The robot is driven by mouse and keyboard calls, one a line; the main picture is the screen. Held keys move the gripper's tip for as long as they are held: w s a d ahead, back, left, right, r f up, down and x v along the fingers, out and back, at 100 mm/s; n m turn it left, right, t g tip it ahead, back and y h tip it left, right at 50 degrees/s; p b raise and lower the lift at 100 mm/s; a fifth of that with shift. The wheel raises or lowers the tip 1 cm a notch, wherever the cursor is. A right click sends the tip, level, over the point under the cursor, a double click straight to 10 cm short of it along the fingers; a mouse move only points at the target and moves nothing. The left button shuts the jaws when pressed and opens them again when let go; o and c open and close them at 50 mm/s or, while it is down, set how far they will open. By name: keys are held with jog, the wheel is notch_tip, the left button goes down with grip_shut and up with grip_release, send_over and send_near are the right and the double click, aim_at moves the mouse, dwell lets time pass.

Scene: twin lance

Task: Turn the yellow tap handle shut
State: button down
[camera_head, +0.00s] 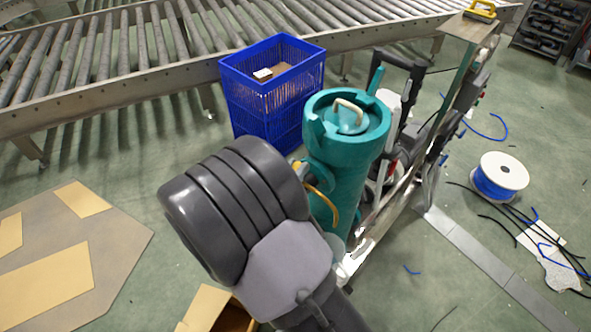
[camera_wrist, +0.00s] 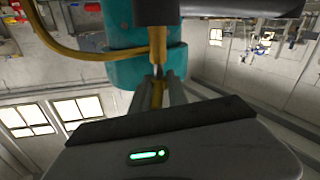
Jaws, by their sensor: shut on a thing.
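A teal cylinder (camera_head: 347,185) with a cream handle (camera_head: 349,112) on its lid stands upright in the middle of the head view. Its teal body (camera_wrist: 120,72) also shows at the top of the wrist view. A narrow yellow piece, which looks like the tap handle (camera_wrist: 157,93), sits between the fingers of my gripper (camera_wrist: 160,76), which is shut on it. A yellow hose (camera_wrist: 75,50) curves beside it and also shows in the head view (camera_head: 330,206). My arm hides the gripper and most of the tap in the head view.
A blue crate (camera_head: 265,100) stands behind the cylinder, before a roller conveyor (camera_head: 110,92). A cart with metal rails (camera_head: 385,215) is right of the cylinder. A white and blue cable spool (camera_head: 499,175) and loose cables lie at right. Flat cardboard (camera_head: 115,240) lies at left.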

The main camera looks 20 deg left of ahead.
jog(key=shift+f+m+g+h, duration=0.15)
jog(key=shift+m+g+h, duration=0.35)
jog(key=shift+m+h, duration=0.9)
jog(key=shift+h, duration=0.6)
jog(key=c, duration=1.5)
grip_release()
jog(key=shift+w+d, duration=0.1)
jog(key=shift+w, duration=0.05)
jog(key=shift+o, duration=0.2)
jog(key=shift+s+a+p, duration=0.3)
jog(key=shift+s, duration=0.1)
jog(key=p+v, duration=0.5)
jog(key=v, duration=1.1)
jog(key=shift+s, duration=0.35)
